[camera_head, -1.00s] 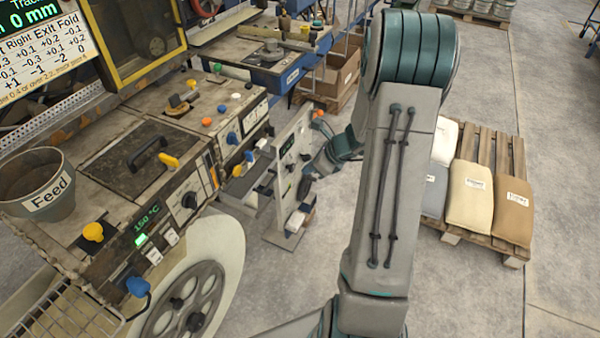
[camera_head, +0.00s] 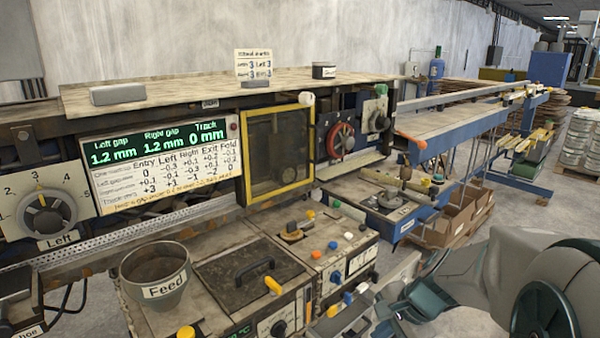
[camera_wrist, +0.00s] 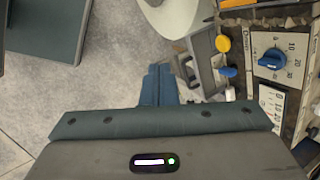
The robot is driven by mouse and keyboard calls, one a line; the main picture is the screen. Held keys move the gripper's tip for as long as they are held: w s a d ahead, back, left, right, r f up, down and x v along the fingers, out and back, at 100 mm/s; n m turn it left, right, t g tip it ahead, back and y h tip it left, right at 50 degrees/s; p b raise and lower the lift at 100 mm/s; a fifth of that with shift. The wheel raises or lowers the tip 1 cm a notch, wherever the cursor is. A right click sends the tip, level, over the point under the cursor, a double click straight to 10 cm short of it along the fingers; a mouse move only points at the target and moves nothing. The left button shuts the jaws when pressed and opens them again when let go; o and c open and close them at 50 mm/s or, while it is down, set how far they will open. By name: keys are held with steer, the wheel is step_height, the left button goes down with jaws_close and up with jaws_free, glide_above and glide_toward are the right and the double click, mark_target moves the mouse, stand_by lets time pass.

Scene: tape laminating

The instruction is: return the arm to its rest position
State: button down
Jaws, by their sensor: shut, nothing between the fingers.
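My gripper (camera_wrist: 159,72) shows in the wrist view as two dark teal fingers side by side, pressed together with nothing between them. Beneath the fingertips is bare grey floor, with the machine's control side to their right. In the head view my arm (camera_head: 500,275) fills the lower right corner, beside the front of the laminating machine (camera_head: 255,230). I cannot make out the fingertips clearly in that view.
A feed cup (camera_head: 155,275) stands on the machine. A display panel (camera_head: 160,165) reads 1.2 mm for both gaps and 0 mm for track. A blue knob (camera_wrist: 271,59) lies right of the fingers. A blue bench (camera_head: 395,222) and cardboard boxes (camera_head: 455,220) stand behind.

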steer(key=s+a+r+n+h, duration=0.1)
steer(key=s+r+n+h, duration=0.3)
steer(key=s+n, duration=0.8)
steer(key=shift+a+r+n, duration=0.15)
steer(key=shift+r+n, duration=0.25)
steer(key=shift+r, duration=0.25)
